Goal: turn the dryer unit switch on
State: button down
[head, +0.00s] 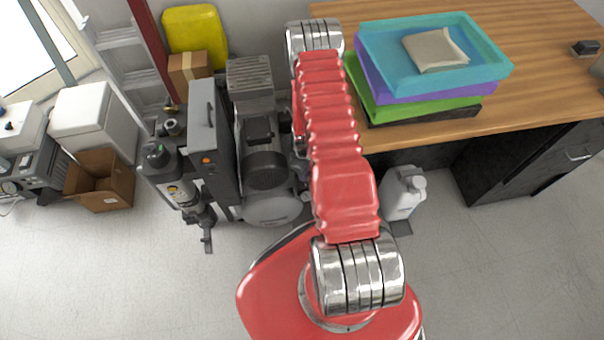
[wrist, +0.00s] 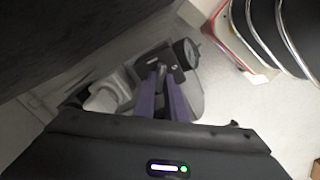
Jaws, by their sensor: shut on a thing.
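My gripper (wrist: 161,72) shows only in the wrist view, where its two purple fingers reach forward and close together on a small dark part (wrist: 162,68). I cannot tell for sure whether this part is the dryer unit switch. A compressor (head: 266,150) stands left of the arm, beside a tall grey cabinet (head: 203,130) with a small orange spot. I cannot pick out the switch there.
A wooden desk (head: 540,70) with stacked coloured trays (head: 430,65) is close right of my arm. A white jug (head: 402,192) stands below it. An open cardboard box (head: 102,180) and a cylinder unit (head: 175,180) are at left. Front floor is clear at right.

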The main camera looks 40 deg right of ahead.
jog(key=n, duration=0.5)
jog(key=shift+d, duration=0.1)
jog(key=shift+w+n, duration=0.15)
jog(key=shift+n, duration=0.95)
jog(key=shift+d, duration=0.1)
jog(key=shift+w, duration=0.1)
jog(key=c, duration=1.9)
grip_release()
jog(key=shift+o, duration=0.5)
jog(key=shift+s, duration=0.2)
notch_tip(320, 180, up, 14)
jog(key=shift+f, duration=0.15)
